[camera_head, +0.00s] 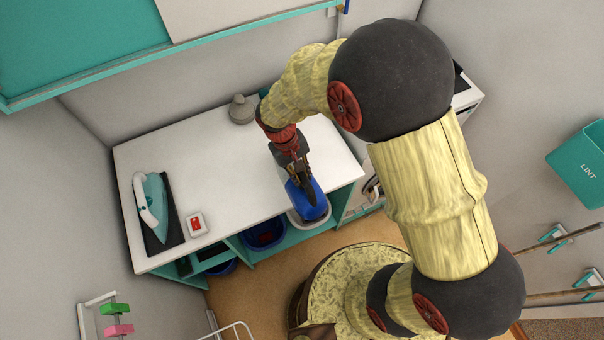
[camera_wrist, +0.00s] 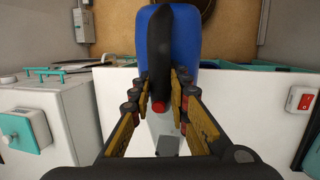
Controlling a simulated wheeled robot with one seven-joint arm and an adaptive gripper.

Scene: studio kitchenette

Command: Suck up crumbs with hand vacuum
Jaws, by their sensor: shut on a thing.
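A hand vacuum with a blue body (camera_head: 312,205) and a dark handle is at the front right edge of the white counter (camera_head: 205,150). My gripper (camera_head: 298,178) points down at it and is shut on its dark handle. In the wrist view the handle (camera_wrist: 158,45) runs between the two fingers of my gripper (camera_wrist: 161,92), with the blue body (camera_wrist: 188,38) behind it. A red spot shows on the handle between the fingers. The vacuum reaches past the counter edge. I cannot make out any crumbs in either view.
A grey object (camera_head: 241,109) stands at the back. Blue tubs (camera_head: 264,236) sit below. The counter's middle is clear. A teal LINT bin (camera_head: 578,165) hangs right.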

